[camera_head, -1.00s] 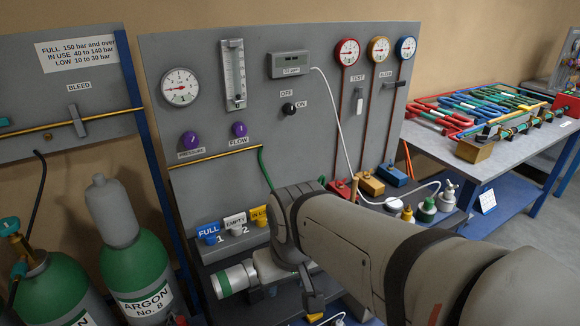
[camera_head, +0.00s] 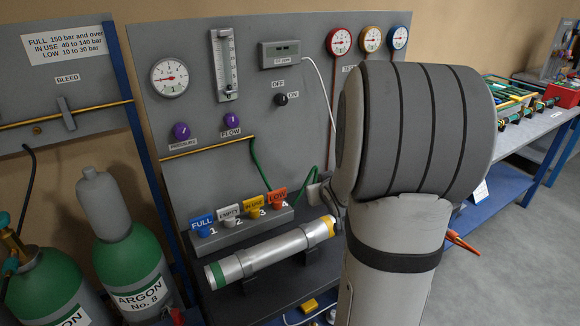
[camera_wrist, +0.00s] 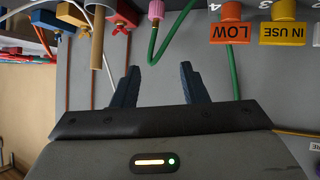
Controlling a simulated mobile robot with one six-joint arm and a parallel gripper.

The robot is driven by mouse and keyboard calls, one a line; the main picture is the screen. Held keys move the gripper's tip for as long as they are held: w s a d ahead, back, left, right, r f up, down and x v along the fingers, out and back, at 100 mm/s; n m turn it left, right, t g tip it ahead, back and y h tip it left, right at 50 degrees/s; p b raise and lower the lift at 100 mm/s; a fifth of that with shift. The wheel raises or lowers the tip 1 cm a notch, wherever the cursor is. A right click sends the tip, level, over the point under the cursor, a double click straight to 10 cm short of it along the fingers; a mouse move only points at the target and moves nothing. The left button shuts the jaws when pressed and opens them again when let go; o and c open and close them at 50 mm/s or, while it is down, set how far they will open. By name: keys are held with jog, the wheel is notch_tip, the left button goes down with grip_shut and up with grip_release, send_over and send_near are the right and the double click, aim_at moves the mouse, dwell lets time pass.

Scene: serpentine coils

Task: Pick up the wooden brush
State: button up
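I cannot pick out a wooden brush for certain in either view. In the wrist view, which looks upside down, a tan rod (camera_wrist: 96,36) shows at the upper left among the valve blocks; it may be a wooden handle, but no bristles show. My gripper (camera_wrist: 158,74) has its two dark fingers spread apart with nothing between them, in front of the grey panel. The tan rod lies beyond and left of the fingers, not touching them. In the head view my arm hides the gripper and the valve area.
A metal cylinder (camera_head: 270,252) lies on the bench below the LOW tag (camera_head: 278,197). A pink fitting with a green hose (camera_wrist: 154,30) is close ahead of the fingers. Green gas cylinders (camera_head: 137,276) stand at left. A table (camera_head: 538,124) with coloured parts is at right.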

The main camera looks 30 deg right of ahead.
jog(key=s+d+f+t, duration=0.1)
jog(key=d+f+t, duration=0.15)
jog(key=d, duration=0.35)
jog(key=d+f+t, duration=0.2)
jog(key=d+t, duration=0.2)
jog(key=d, duration=0.3)
jog(key=shift+t+y, duration=0.25)
jog(key=shift+y, duration=0.05)
jog(key=w+p, duration=0.1)
jog(key=w, duration=0.6)
jog(key=shift+r+p, duration=0.2)
jog(key=shift+p, duration=0.15)
jog(key=shift+w+d+f, duration=0.1)
jog(key=shift+w+d, duration=0.05)
jog(key=shift+w, duration=0.15)
jog(key=shift+c, duration=0.2)
grip_shut()
